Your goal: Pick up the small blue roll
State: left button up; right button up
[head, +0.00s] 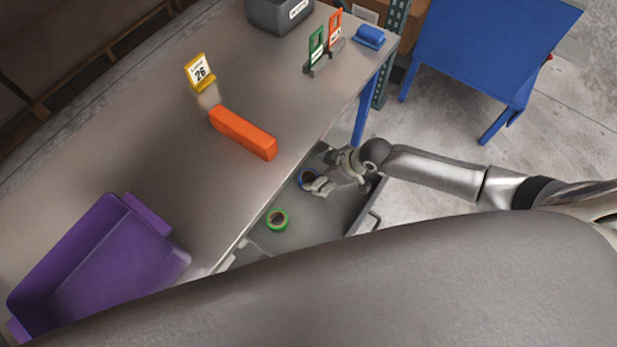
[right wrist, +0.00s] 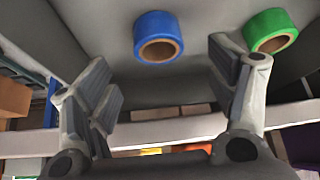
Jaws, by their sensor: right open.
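The small blue roll (head: 307,177) lies in the open grey drawer (head: 325,219) below the table's edge. In the right wrist view the blue roll (right wrist: 157,37) shows whole, ahead of the fingers and between their lines, with a brown core. My right gripper (head: 316,186) is over the drawer, close to the roll, and covers part of it in the head view. In the right wrist view its two fingers (right wrist: 170,90) are spread wide, with nothing between them. My left gripper is not in view.
A green roll (head: 277,220) lies in the same drawer, nearer the front left. The table (head: 150,150) holds a purple bin (head: 95,262), an orange block (head: 243,133), a yellow number stand (head: 200,72) and a blue object (head: 370,36). A blue table (head: 490,50) stands at right.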

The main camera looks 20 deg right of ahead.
aim_at(310, 177)
jog(key=shift+w+a+f, duration=0.15)
jog(key=shift+w+f, duration=0.2)
jog(key=shift+f, duration=0.1)
jog(key=x, duration=0.4)
jog(key=shift+s, duration=0.15)
jog(key=shift+a+f, duration=0.15)
jog(key=shift+f, duration=0.15)
jog(key=shift+c, duration=0.6)
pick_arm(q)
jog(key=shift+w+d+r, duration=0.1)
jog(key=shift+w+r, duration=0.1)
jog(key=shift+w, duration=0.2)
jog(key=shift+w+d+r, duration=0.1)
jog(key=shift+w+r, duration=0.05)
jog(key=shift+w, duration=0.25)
pick_arm(e)
jog(key=c, duration=1)
